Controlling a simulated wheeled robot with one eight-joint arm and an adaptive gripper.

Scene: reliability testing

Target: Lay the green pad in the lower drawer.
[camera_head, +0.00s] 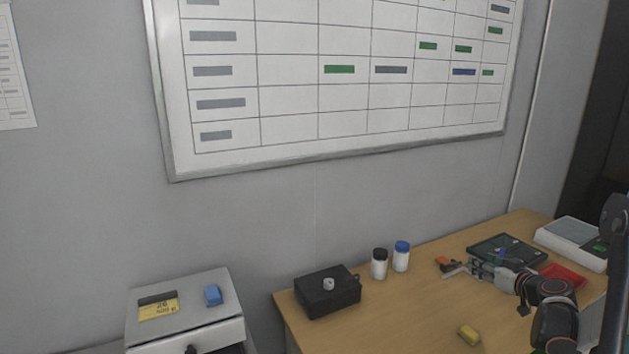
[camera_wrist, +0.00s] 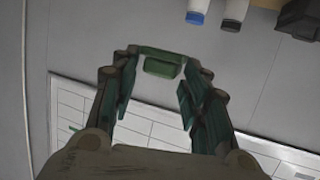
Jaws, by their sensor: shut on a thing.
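My gripper (camera_head: 472,268) is over the right part of the wooden table, in front of a dark green board. In the wrist view my gripper (camera_wrist: 160,75) is shut on the green pad (camera_wrist: 162,67), a small green block between the fingertips. The grey cabinet (camera_head: 222,283) stands at the lower left. A pale drawer front (camera_head: 170,343) with a dark knob shows at the picture's bottom edge. The lower drawer is not in view.
A black box (camera_head: 325,296) and two white bottles (camera_head: 379,268), (camera_head: 401,262) stand at the table's back. A yellow block (camera_head: 469,334), a red tray (camera_head: 566,277) and the dark green board (camera_head: 520,247) are also on the table. A blue block (camera_head: 213,295) lies on the cabinet.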

